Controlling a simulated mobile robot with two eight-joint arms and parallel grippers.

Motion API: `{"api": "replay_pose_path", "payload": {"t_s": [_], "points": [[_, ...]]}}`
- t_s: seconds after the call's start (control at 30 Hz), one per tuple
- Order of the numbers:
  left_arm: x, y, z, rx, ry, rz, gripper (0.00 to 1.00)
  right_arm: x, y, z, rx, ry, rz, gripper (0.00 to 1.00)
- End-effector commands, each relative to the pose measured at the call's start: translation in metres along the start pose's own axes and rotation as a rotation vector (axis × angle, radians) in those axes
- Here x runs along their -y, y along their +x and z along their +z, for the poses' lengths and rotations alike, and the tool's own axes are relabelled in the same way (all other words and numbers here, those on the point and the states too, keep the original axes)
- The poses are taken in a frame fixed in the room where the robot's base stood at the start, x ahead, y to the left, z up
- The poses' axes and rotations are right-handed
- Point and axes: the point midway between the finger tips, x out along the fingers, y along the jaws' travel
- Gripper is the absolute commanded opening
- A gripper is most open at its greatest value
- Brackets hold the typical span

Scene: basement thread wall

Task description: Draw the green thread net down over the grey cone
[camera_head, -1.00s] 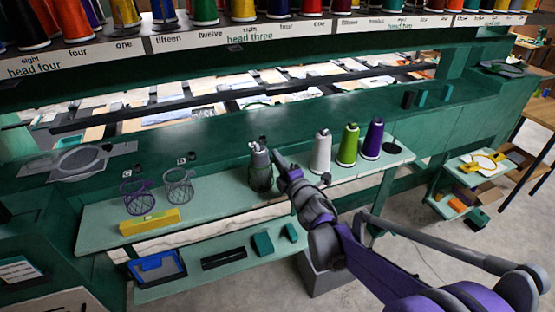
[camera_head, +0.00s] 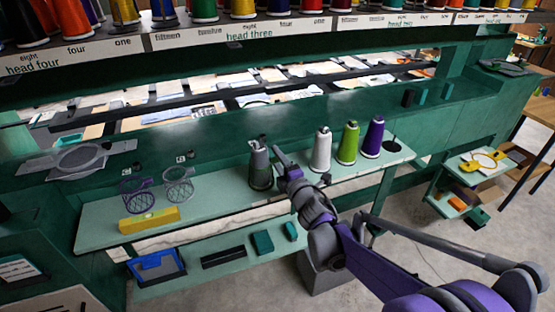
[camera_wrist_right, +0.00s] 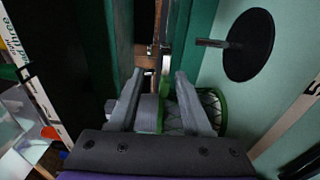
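The grey cone (camera_head: 259,167) stands upright on the pale green shelf, its grey top showing. The green net shows dark around the cone's lower part in the head view; how far down it reaches is unclear. In the right wrist view, the net's green mesh and rim (camera_wrist_right: 214,108) lie beside and behind the right-hand finger. My right gripper (camera_wrist_right: 158,78) has its fingers apart, with a grey cylindrical part (camera_wrist_right: 149,113) and a green strip (camera_wrist_right: 168,108) in view between them. In the head view this gripper (camera_head: 277,152) is close against the cone's right side. My left gripper is out of view.
White (camera_head: 321,150), green (camera_head: 347,143) and purple (camera_head: 372,137) cones stand to the right. Purple (camera_head: 138,194) and grey (camera_head: 180,186) net frames and a yellow block (camera_head: 149,219) are on the left. A black disc with a rod (camera_wrist_right: 249,45) is near my wrist.

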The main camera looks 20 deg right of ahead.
Motion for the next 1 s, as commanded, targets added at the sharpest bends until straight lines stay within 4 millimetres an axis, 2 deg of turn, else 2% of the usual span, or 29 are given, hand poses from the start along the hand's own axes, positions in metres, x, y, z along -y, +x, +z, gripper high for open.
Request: {"api": "replay_pose_path", "payload": {"t_s": [0.2, 0.33, 0.7, 0.83, 1.0], "points": [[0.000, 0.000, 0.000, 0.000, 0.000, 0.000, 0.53, 0.000, -0.001, 0.000, 0.000, 0.000, 0.000, 0.48], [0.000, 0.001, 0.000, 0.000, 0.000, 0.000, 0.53, 0.000, -0.010, 0.001, 0.001, -0.001, 0.000, 0.48], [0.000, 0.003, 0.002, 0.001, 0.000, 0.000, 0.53, 0.000, -0.081, 0.000, 0.001, 0.000, 0.000, 0.48], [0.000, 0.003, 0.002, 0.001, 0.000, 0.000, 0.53, 0.000, -0.098, 0.001, 0.001, -0.001, 0.000, 0.48], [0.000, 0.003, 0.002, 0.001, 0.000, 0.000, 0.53, 0.000, -0.108, 0.000, 0.001, 0.000, 0.000, 0.48]]}}
